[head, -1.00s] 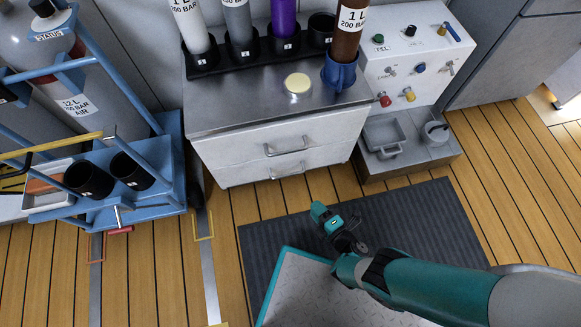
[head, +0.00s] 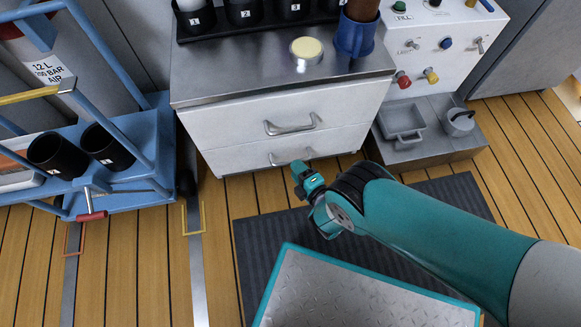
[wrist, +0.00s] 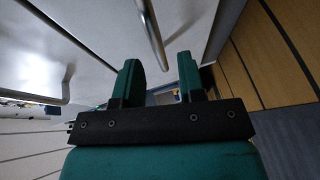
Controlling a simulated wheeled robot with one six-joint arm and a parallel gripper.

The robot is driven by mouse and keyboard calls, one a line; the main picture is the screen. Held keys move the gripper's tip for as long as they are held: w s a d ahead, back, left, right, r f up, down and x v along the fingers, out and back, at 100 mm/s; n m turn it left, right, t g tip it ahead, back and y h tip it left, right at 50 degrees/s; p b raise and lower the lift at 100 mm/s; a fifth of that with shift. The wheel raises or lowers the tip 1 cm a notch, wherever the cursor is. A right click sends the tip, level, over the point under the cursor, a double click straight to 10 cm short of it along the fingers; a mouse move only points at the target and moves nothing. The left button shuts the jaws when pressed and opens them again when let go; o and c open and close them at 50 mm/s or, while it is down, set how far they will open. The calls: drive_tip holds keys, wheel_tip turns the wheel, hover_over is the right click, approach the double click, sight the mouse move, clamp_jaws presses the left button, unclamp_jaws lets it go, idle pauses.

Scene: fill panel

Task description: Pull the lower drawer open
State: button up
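The white cabinet has two shut drawers. The lower drawer (head: 235,160) has a grey bar handle (head: 280,160), partly hidden by my gripper in the head view. My gripper (head: 300,168) is just in front of this handle. In the wrist view, my gripper (wrist: 160,78) is open, its two green fingers apart with nothing held. The lower handle (wrist: 152,35) appears ahead, roughly in line with the gap. I cannot tell whether it reaches between the fingers. The upper drawer (head: 230,118) has its own handle (head: 292,127), also seen at left in the wrist view (wrist: 45,98).
A blue cylinder trolley (head: 120,195) stands to the left. A fill panel (head: 440,50) with a grey step (head: 435,135) stands to the right. A dark mat (head: 262,245) lies on the plank floor before the cabinet. Black holders and a yellowish round item (head: 306,48) are on top.

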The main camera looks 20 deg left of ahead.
sight(291, 161)
drive_tip(key=shift+f+b+x, duration=0.2)
drive_tip(key=shift+b+x, duration=0.6)
drive_tip(key=shift+b, duration=0.8)
drive_tip(key=shift+f+b+x, duration=0.15)
drive_tip(key=shift+b+x, duration=0.7)
drive_tip(key=shift+b, duration=0.75)
drive_tip(key=b, duration=0.2)
drive_tip(key=shift+w+a+r+b, duration=0.1)
drive_tip(key=shift+w+a+b, duration=0.1)
drive_tip(key=shift+a+b, duration=0.1)
drive_tip(key=shift+r, duration=0.2)
clamp_jaws()
